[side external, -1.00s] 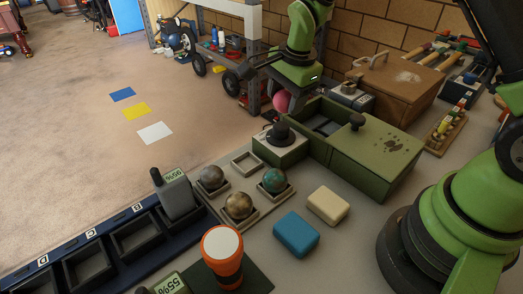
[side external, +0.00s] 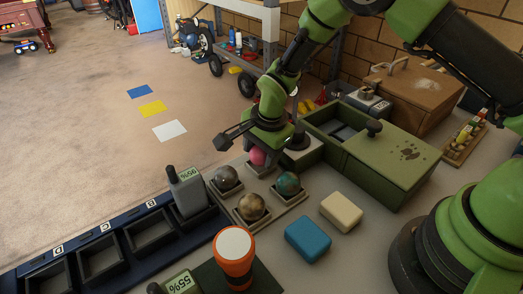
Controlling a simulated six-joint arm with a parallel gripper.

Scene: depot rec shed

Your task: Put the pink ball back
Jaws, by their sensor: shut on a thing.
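The pink ball (side external: 258,157) is held at the lower end of my gripper (side external: 261,149), which is shut on it. The ball is at the back cup of the ball tray (side external: 240,190), low over it or just inside; I cannot tell whether it touches the cup. The other cups hold a grey ball (side external: 226,177) at left, a brown ball (side external: 251,206) in front and a teal-brown ball (side external: 288,183) at right. My gripper hides part of the pink ball and the space behind it.
A green box (side external: 390,165) with a partly open top stands right of the tray, beside a dark-knobbed block (side external: 302,150). A blue block (side external: 308,239) and a cream block (side external: 341,211) lie in front. An orange cylinder (side external: 235,264) and a charger rack (side external: 100,262) stand front left.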

